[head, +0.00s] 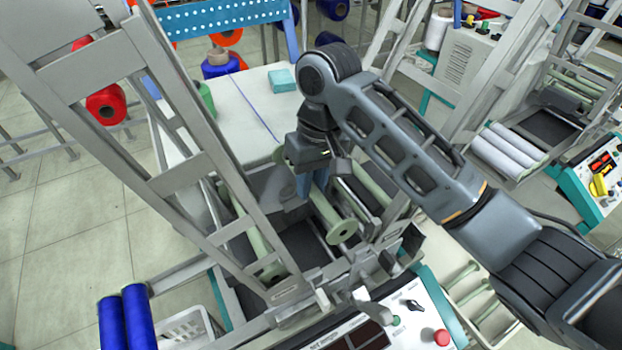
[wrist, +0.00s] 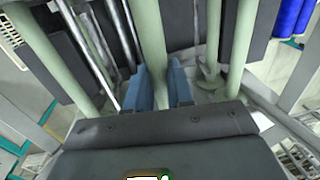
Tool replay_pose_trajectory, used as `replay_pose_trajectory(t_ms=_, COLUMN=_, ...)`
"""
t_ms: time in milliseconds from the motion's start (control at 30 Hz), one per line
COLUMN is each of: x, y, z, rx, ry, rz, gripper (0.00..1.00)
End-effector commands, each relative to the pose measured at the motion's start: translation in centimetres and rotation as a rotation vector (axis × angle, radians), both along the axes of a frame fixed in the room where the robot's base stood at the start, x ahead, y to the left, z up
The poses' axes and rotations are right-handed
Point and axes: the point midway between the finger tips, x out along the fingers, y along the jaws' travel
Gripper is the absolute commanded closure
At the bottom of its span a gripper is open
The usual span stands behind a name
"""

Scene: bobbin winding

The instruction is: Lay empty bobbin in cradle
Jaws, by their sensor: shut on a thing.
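My gripper (head: 313,186) points down over the winding machine, its blue fingers shut on an empty pale green bobbin. The bobbin (head: 326,212) has round flanged ends and slants through the fingers, its near flange low and to the right. In the wrist view the bobbin's bare shaft (wrist: 152,35) runs up between the two fingers (wrist: 161,92). The machine's frame with dark rollers (head: 301,240) lies below. I cannot clearly pick out the cradle; my gripper and the frame hide part of that area, and whether the bobbin touches it cannot be told.
Pale green bars run on both sides, at left (wrist: 62,45) and right (wrist: 243,40) in the wrist view. Tall grey uprights (head: 190,130) stand close on the left. A control panel (head: 385,318) is in front. A white table (head: 245,105) with a blue spool (head: 219,66) lies behind.

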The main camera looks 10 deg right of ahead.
Motion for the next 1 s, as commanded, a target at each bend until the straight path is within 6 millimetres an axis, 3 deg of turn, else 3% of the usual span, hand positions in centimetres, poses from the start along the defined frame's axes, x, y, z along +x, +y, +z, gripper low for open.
replay_pose_trajectory(t_ms=367, x=0.0, y=0.0, z=-0.4, rx=0.001, ry=0.0, rz=0.0, gripper=1.0)
replay_pose_trajectory(t_ms=1000, x=0.0, y=0.0, z=-3.2, rx=0.001, ry=0.001, rz=0.001, gripper=1.0)
